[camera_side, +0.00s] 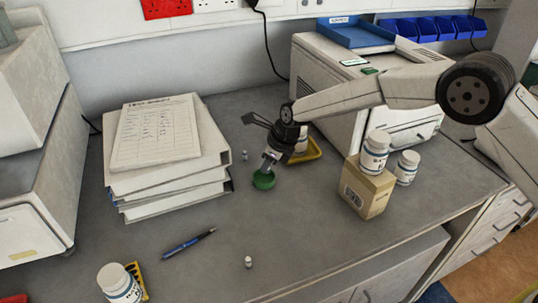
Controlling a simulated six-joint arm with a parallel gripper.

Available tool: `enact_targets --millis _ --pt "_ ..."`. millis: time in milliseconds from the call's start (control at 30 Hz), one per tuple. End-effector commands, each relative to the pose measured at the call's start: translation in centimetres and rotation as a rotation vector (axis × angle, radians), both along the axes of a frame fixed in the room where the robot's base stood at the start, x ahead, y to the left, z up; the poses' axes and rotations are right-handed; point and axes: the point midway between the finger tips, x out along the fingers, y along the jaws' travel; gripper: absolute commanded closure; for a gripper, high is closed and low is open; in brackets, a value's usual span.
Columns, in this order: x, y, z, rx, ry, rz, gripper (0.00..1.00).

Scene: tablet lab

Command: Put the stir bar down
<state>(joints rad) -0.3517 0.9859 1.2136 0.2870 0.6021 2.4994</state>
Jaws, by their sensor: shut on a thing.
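My gripper (269,161) points down over a small round green dish (264,181) on the grey bench, near the middle of the view. Its jaws are shut with the stir bar between them, just above or inside the dish. The stir bar is too small and too covered by the jaws to make out clearly. I cannot tell whether it touches the dish.
Stacked binders (165,150) stand left of the dish. A yellow tray (307,152) with a bottle lies behind my gripper. A cardboard box (366,188) bears a white bottle (375,153) at right. A pen (188,242) lies in front, with clear bench around it.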

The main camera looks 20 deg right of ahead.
Motion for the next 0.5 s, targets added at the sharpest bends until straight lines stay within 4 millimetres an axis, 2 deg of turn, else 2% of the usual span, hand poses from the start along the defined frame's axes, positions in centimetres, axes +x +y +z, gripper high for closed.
enact_targets --millis 200,500 --pt "0.0 0.0 -2.5 0.000 0.002 -0.001 1.00" --pt "0.0 0.0 -2.9 0.001 -0.001 0.000 1.00"
